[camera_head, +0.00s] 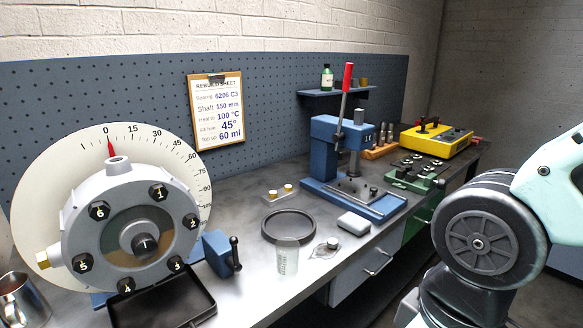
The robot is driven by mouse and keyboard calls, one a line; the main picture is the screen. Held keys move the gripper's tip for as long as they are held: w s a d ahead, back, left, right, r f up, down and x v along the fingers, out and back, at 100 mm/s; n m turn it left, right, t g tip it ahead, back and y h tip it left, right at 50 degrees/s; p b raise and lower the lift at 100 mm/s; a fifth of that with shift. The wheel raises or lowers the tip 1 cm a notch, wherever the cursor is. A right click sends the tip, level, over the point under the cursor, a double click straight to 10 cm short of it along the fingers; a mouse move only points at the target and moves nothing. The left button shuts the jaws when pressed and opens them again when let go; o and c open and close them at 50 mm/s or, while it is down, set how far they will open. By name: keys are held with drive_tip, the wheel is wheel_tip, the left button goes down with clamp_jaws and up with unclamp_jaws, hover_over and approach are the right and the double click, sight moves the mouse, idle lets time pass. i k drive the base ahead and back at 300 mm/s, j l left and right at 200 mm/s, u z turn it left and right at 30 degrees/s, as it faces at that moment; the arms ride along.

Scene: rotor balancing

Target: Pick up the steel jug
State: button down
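The steel jug (22,303) stands at the bottom left corner of the picture, on the bench left of the rotor housing. It is shiny metal with an open top and a handle on its right side. Its lower part is cut off by the picture edge. My gripper is not in view. Only links of my arm show at the right, far from the jug.
The grey rotor housing (95,222) with its angle dial stands right of the jug. A black drip tray (160,303) lies in front of it. A measuring cup (288,260), black ring (267,235) and blue press (325,165) are farther right. A pegboard (245,165) backs the bench.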

sight(23, 305)
drive_tip(key=u, duration=1.8)
drive_tip(key=i+j, duration=0.25)
drive_tip(key=j, duration=0.2)
drive_tip(key=i+j, duration=0.25)
drive_tip(key=j, duration=0.2)
drive_tip(key=i+j+u, duration=0.1)
drive_tip(key=i+j, duration=0.15)
drive_tip(key=j, duration=0.2)
drive_tip(key=i+j, duration=0.25)
drive_tip(key=j, duration=0.15)
drive_tip(key=i+j, duration=0.25)
drive_tip(key=j, duration=0.15)
drive_tip(key=l, duration=0.3)
drive_tip(key=u, duration=0.05)
